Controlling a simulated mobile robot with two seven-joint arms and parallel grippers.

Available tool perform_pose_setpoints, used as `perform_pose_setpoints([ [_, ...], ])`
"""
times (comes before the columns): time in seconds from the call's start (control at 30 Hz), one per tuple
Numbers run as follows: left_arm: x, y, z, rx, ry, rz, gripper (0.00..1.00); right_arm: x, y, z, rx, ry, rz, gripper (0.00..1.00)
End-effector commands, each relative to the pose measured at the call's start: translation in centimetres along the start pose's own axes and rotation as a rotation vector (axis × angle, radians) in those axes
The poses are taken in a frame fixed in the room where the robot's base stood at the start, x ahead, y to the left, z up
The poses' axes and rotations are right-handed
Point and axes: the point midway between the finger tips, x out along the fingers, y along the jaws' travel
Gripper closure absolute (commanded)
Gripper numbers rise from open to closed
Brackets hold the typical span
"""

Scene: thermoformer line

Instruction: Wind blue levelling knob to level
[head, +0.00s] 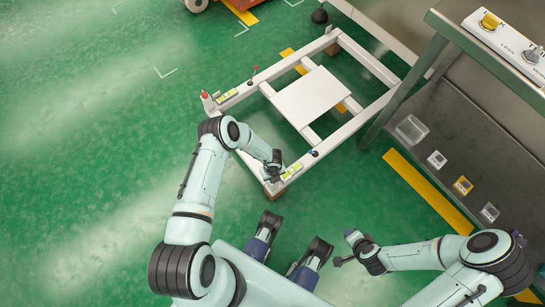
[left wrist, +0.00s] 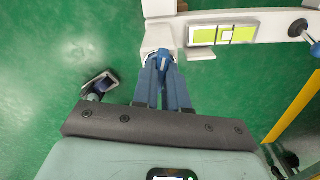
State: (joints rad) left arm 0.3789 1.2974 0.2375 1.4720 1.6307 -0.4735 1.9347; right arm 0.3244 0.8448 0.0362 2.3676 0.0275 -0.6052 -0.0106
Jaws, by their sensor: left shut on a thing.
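The blue levelling knob (left wrist: 162,58) is at the near corner of a white metal frame (head: 329,137). My left gripper (head: 272,173) is shut on it; in the left wrist view its two fingers (left wrist: 162,78) close around the knob from below. The fingers hide part of the knob. Beside it, a yellow-green spirit level (left wrist: 222,34) lies on the frame bar, with a pale bubble patch near its middle. The same level shows in the head view (head: 292,171). My right gripper (head: 345,248) is apart from the frame at lower right, its fingers looking spread and empty.
Another level (head: 227,96) and a red knob (head: 204,96) are at the frame's left corner. A small blue-tipped lever (head: 315,153) stands on the near bar. A steel bench (head: 440,60) with small bins below borders the right. Green floor on the left is clear.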

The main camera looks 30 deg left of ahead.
Motion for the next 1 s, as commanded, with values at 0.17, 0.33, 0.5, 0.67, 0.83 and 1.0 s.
perform_pose_setpoints([
  [0.17,0.0,0.1,0.0,-0.017,0.000,0.002,1.00,0.0,0.0,0.0,0.000,0.000,0.000,0.57],
  [0.33,0.0,0.1,0.0,-0.029,0.000,0.002,1.00,-0.1,0.0,0.0,0.000,0.000,0.000,0.57],
  [0.5,-0.1,0.1,0.0,-0.158,0.000,0.001,1.00,-1.0,-0.3,-0.3,-0.001,0.003,-0.002,0.57],
  [0.67,0.0,0.0,0.0,-0.189,0.001,0.001,0.57,-0.9,-0.3,-0.3,0.000,0.003,-0.001,0.57],
  [0.83,0.0,0.0,0.0,-0.187,0.001,0.001,0.57,-0.9,-0.3,-0.3,-0.001,0.003,-0.001,0.57],
  [1.0,0.0,0.0,0.0,-0.187,0.000,0.000,0.57,-0.9,-0.3,0.1,-0.001,-0.007,-0.002,0.57],
])
